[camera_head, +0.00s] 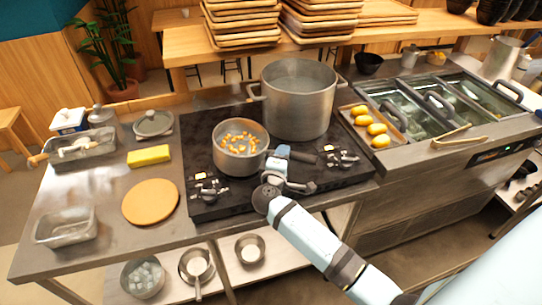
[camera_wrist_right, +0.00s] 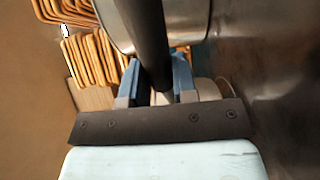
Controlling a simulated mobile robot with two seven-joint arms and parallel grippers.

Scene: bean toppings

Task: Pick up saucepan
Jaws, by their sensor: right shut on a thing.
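The saucepan (camera_head: 226,163) is a small steel pan with orange diced pieces in it. In the head view it is at the stove's left burner, and I cannot tell whether its base touches the stove. Its dark handle (camera_head: 302,156) points right. My right gripper (camera_head: 279,160) is shut on this handle, close to the pan. In the right wrist view the handle (camera_wrist_right: 147,35) runs between the blue fingers of my right gripper (camera_wrist_right: 155,78). My left gripper is not in view.
A large steel pot (camera_head: 299,105) stands right behind the saucepan on the black stove (camera_head: 205,155). A round wooden board (camera_head: 150,202) and a yellow block (camera_head: 148,155) lie to the left. A tray of yellow items (camera_head: 377,128) and sunken bins (camera_head: 425,108) are at the right.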

